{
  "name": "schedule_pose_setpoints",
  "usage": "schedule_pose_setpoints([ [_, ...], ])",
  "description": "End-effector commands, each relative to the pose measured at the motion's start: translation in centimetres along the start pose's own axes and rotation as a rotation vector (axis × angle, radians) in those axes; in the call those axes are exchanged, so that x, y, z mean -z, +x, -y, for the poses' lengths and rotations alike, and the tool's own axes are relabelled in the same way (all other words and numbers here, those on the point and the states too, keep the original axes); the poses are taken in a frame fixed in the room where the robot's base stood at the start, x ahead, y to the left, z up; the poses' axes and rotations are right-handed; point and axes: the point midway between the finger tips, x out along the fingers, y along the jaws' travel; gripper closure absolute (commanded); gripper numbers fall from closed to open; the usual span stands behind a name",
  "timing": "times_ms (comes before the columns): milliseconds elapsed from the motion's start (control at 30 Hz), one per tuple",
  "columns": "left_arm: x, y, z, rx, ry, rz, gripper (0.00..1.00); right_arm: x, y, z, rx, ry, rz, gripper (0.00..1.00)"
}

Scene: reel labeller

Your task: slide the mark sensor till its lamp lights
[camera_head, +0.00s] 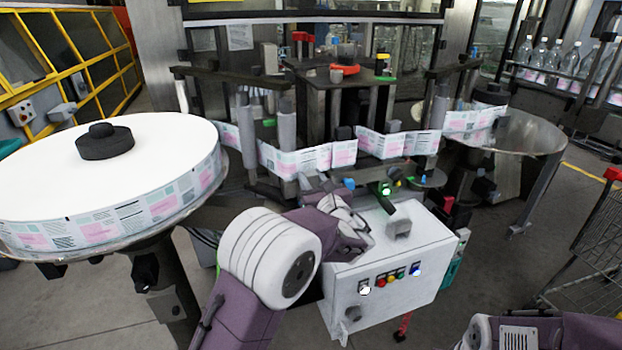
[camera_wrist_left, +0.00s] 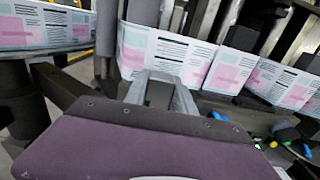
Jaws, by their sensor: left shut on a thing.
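My left gripper (camera_head: 325,187) reaches in at the printed label web (camera_head: 300,160). In the left wrist view its grey fingers (camera_wrist_left: 160,82) are shut just in front of the web (camera_wrist_left: 165,50). Between them only a dark piece with a little green shows, which I take for the mark sensor (camera_wrist_left: 148,101); the rest is hidden by the fingers and my wrist. I cannot tell whether its lamp is lit. A black unit with a bright green light (camera_head: 386,189) stands to the right of the gripper. My right gripper is out of view.
A large label reel (camera_head: 110,190) lies at the left. A white control box (camera_head: 385,265) with coloured buttons stands close to the right of my left wrist. Rollers (camera_head: 287,130) guide the web. A wire trolley (camera_head: 595,240) is at the right.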

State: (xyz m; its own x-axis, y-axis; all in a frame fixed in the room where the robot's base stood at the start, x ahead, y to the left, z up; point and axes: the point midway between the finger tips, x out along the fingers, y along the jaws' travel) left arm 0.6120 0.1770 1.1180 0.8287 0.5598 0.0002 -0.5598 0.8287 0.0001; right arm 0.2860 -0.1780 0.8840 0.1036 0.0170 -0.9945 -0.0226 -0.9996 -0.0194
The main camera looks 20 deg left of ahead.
Motion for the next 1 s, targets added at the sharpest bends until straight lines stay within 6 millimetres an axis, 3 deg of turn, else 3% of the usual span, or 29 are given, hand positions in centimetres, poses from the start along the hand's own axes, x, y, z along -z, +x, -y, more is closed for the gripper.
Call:
schedule_pose_setpoints([
  [667,0.0,0.0,0.65,0.0,0.0,0.0,1.0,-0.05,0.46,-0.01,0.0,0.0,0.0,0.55],
  [700,0.0,0.01,0.65,0.0,0.0,0.0,0.61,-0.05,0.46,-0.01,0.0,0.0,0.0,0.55],
  [733,0.0,0.01,0.65,0.0,0.0,0.0,0.52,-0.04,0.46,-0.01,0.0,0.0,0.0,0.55],
  [767,0.0,0.0,0.65,0.0,0.0,0.0,0.47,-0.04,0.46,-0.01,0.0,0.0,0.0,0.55],
  [1000,0.0,0.0,0.65,0.0,0.0,0.0,0.47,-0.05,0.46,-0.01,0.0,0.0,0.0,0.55],
])
